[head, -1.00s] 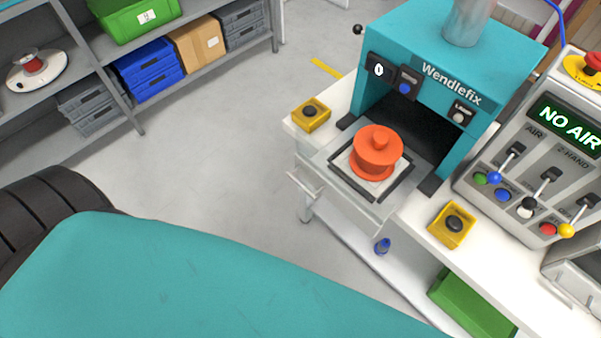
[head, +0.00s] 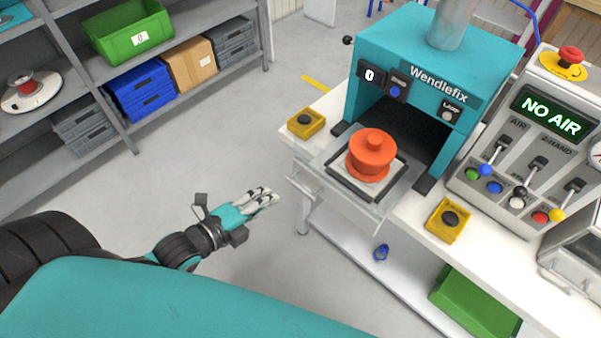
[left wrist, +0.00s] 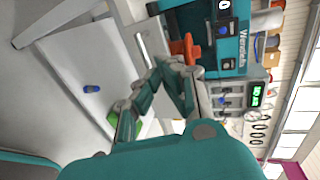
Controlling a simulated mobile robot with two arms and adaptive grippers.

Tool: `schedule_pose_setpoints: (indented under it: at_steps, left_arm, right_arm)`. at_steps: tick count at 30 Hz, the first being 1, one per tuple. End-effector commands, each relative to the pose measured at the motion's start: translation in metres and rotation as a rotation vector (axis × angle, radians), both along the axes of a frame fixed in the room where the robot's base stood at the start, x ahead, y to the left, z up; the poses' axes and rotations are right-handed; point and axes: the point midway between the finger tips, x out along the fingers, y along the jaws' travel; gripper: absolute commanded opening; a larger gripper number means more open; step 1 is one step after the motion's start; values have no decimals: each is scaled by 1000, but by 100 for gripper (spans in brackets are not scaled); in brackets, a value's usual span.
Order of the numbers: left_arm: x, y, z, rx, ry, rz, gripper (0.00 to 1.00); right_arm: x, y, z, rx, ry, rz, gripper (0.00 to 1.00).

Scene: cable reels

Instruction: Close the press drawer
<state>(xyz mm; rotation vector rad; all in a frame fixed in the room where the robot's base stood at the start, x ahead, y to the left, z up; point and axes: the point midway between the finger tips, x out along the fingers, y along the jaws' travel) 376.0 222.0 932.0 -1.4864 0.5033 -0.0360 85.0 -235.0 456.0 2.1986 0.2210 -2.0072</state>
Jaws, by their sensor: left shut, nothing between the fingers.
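The teal Wendlefix press (head: 440,65) stands on the white bench. Its drawer (head: 338,192) is pulled out toward the front left, with a handle on its front edge. An orange reel (head: 371,156) sits upright on the drawer's plate. My left gripper (head: 270,198) is shut and empty, left of the drawer and apart from it, over the grey floor. In the left wrist view my left gripper (left wrist: 172,68) covers part of the drawer area, and the orange reel (left wrist: 188,48) shows behind its fingers. My right gripper is not in view.
Yellow button boxes stand left (head: 306,123) and right (head: 450,220) of the drawer. A control panel (head: 530,150) with levers reads NO AIR. A shelf (head: 125,100) with crates is at the back left. A blue item (head: 381,253) lies on the lower shelf. Floor between is clear.

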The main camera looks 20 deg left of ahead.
Motion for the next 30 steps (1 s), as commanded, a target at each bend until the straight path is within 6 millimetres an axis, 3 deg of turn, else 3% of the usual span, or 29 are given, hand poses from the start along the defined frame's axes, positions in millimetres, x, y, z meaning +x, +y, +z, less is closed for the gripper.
schedule_pose_setpoints:
  at_steps: [15,21,30]
  left_arm:
    - [88,-32,-20,-3,-1,2,0]
    - [105,-38,-23,-2,2,0,0]
    - [107,-39,-24,-2,2,-1,0]
  right_arm:
    - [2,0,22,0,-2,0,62]
    - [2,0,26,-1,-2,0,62]
    - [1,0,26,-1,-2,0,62]
